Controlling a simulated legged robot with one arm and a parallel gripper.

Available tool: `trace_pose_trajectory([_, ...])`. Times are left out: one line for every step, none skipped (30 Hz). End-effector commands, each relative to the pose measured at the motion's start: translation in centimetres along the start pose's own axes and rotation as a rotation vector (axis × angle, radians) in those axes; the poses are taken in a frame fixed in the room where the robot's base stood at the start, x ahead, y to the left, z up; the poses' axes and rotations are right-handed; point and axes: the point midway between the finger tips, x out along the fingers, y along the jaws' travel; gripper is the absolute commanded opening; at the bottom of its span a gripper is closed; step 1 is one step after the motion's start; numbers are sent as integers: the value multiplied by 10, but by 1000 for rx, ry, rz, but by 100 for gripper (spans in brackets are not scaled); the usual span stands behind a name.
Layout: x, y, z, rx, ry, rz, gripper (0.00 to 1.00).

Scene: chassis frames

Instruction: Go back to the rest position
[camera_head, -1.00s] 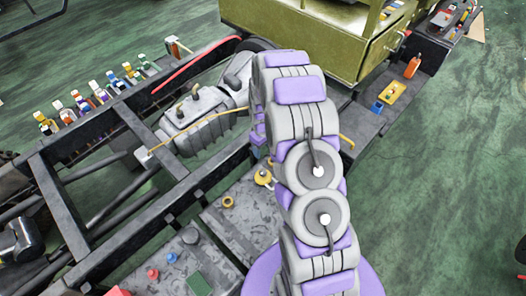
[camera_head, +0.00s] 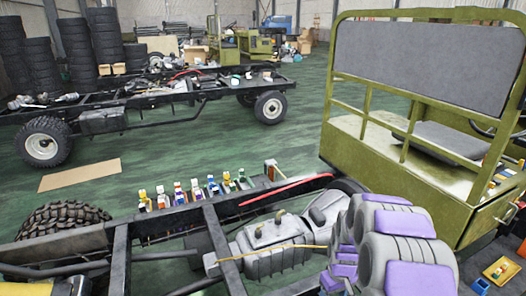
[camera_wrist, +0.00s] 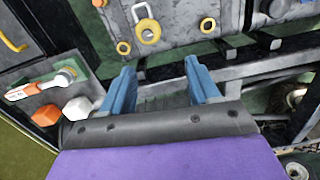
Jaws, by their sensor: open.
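My gripper (camera_wrist: 160,88) shows in the wrist view with its two blue fingers apart and nothing between them. Beyond the fingertips are dark chassis rails (camera_wrist: 255,68) and a grey plate carrying a yellow ring-shaped part (camera_wrist: 147,30). My grey and purple arm is folded at the lower right of the head view, in front of the chassis frame (camera_head: 125,255). The gripper itself is hidden in the head view.
A grey engine block (camera_head: 270,250) sits in the near frame, beside a row of small coloured parts (camera_head: 195,190). An olive cab (camera_head: 400,150) stands at right. A second chassis (camera_head: 150,95) and tyre stacks (camera_head: 40,65) are farther back.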

Motion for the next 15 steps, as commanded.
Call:
trace_pose_trajectory([-15,-9,7,8,-1,0,61])
trace_pose_trajectory([-24,-13,11,15,-2,-1,61])
trace_pose_trajectory([-34,-20,17,23,-6,-3,61])
trace_pose_trajectory([-41,-24,22,31,-9,-4,61])
trace_pose_trajectory([-50,-29,27,38,-11,-5,61])
trace_pose_trajectory([-59,-35,34,47,-17,-6,61])
trace_pose_trajectory([-66,-40,40,55,-20,-7,61])
trace_pose_trajectory([-73,-45,46,61,-22,-7,61])
trace_pose_trajectory([-81,-51,54,70,-27,-9,61])
trace_pose_trajectory([-88,-56,61,77,-31,-10,61])
trace_pose_trajectory([-95,-61,67,84,-33,-10,61])
trace_pose_trajectory([-102,-67,75,94,-38,-11,61])
trace_pose_trajectory([-108,-72,82,101,-40,-11,61])
trace_pose_trajectory([-114,-76,89,108,-42,-11,61])
trace_pose_trajectory([-120,-83,99,119,-49,-12,61])
